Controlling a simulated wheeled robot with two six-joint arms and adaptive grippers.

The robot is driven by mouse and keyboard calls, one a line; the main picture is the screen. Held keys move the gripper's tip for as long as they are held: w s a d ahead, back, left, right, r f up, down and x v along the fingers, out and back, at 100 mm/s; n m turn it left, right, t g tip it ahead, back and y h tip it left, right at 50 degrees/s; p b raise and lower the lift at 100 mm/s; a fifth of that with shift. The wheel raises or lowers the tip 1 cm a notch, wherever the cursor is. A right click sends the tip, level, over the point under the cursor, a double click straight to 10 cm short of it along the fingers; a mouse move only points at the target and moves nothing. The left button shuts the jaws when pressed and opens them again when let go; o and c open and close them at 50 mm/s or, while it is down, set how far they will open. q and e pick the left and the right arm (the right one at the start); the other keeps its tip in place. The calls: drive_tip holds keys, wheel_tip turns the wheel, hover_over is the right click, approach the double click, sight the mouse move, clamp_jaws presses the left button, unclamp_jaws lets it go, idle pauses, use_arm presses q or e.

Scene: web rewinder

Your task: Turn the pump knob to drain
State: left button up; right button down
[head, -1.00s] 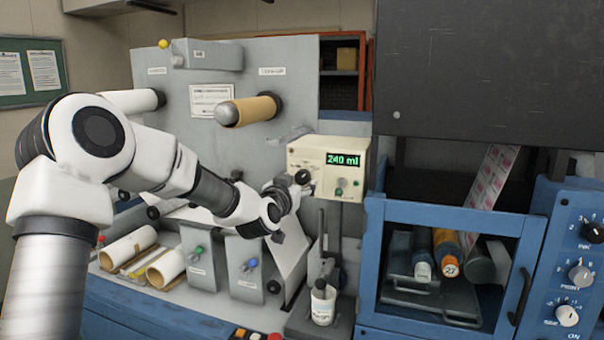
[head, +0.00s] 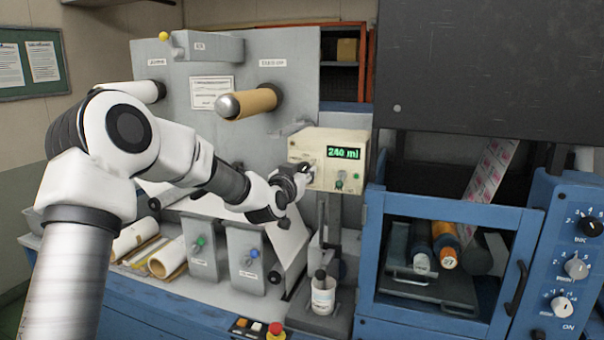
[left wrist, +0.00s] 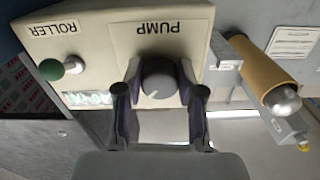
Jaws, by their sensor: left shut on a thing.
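The cream pump box (head: 325,142) carries a green display (head: 343,153) reading 240 ml. In the left wrist view the dark grey pump knob (left wrist: 160,80) sits below the upside-down PUMP label (left wrist: 158,28). It has a small light mark near its lower edge in that picture. My left gripper (head: 301,172) is at the left part of the box front, and its fingers (left wrist: 158,88) are shut on the knob from both sides. In the head view the gripper mostly hides the knob. I cannot read any settings around it. My right gripper is not in view.
A green roller switch (left wrist: 50,69) is beside the knob on the same panel. A tan roll (head: 247,103) sticks out above and left of the box. A white bottle (head: 323,295) stands below. A blue framed guard (head: 440,209) is at the right.

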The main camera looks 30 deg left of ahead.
use_arm(q)
drive_tip(key=shift+f+n+b, duration=0.25)
drive_tip(key=shift+n+b, duration=0.75)
drive_tip(key=shift+b, duration=0.25)
drive_tip(key=n+b, duration=0.9)
drive_tip(key=shift+d+n, duration=0.1)
drive_tip(key=shift+n, duration=0.3)
drive_tip(key=n+b, duration=0.3)
drive_tip(key=shift+r+n+b, duration=0.2)
drive_tip(key=shift+n+b, duration=0.8)
drive_tip(key=shift+n, duration=0.4)
drive_tip(key=o, duration=1.2)
drive_tip(key=shift+r, duration=0.1)
drive_tip(key=shift+c, duration=0.2)
